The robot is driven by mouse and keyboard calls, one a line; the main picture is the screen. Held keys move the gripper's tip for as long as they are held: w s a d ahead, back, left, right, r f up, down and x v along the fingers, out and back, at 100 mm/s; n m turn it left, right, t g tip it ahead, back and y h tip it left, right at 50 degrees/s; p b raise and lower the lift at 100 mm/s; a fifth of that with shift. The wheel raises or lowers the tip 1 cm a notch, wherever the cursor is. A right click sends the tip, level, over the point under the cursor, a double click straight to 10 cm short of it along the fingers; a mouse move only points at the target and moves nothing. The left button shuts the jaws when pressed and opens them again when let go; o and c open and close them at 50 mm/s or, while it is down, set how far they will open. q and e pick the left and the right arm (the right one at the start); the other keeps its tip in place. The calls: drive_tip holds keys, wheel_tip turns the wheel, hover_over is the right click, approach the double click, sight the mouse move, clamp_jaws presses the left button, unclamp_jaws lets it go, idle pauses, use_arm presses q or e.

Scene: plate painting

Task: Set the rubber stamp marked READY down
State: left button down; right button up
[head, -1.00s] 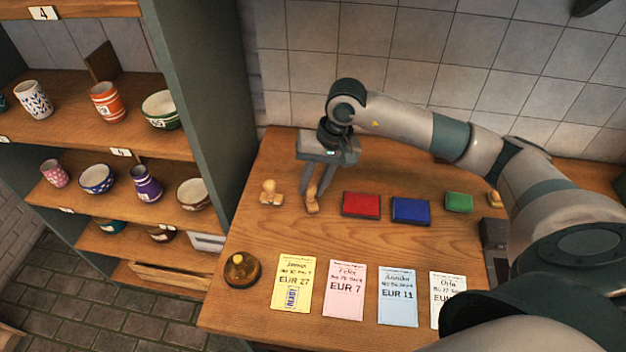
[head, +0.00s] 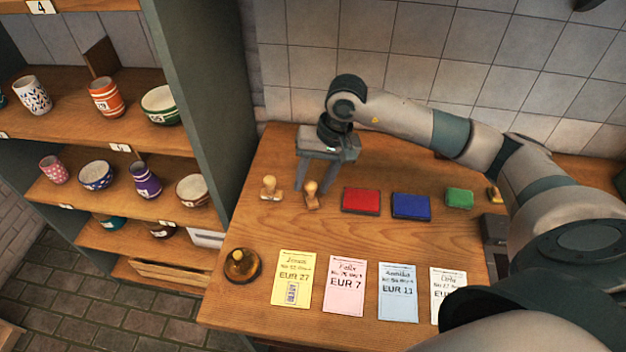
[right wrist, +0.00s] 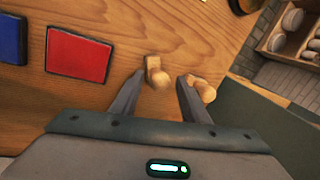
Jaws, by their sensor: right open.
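Two wooden rubber stamps stand upright on the table. The right-hand stamp (head: 311,198) is just below my right gripper (head: 313,183); the other stamp (head: 269,190) stands to its left. In the right wrist view the first stamp (right wrist: 157,74) shows just beyond and between my open fingertips (right wrist: 161,80). The second stamp (right wrist: 204,90) shows close beside the other finger. My right gripper is open and holds nothing. The stamps' marked faces are hidden, so I cannot read which says READY. My left gripper is not in view.
Red (head: 360,201), blue (head: 411,207) and green (head: 459,199) ink pads lie to the right. Several price cards lie in front; the yellow card (head: 292,280) bears a blue stamped print. A round brown object (head: 241,266) sits at the front left. A pottery shelf (head: 110,143) stands left.

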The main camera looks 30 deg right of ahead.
drive_tip(key=shift+r, duration=0.25)
drive_tip(key=b+v, duration=0.5)
drive_tip(key=v, duration=0.6)
drive_tip(key=shift+r, duration=0.4)
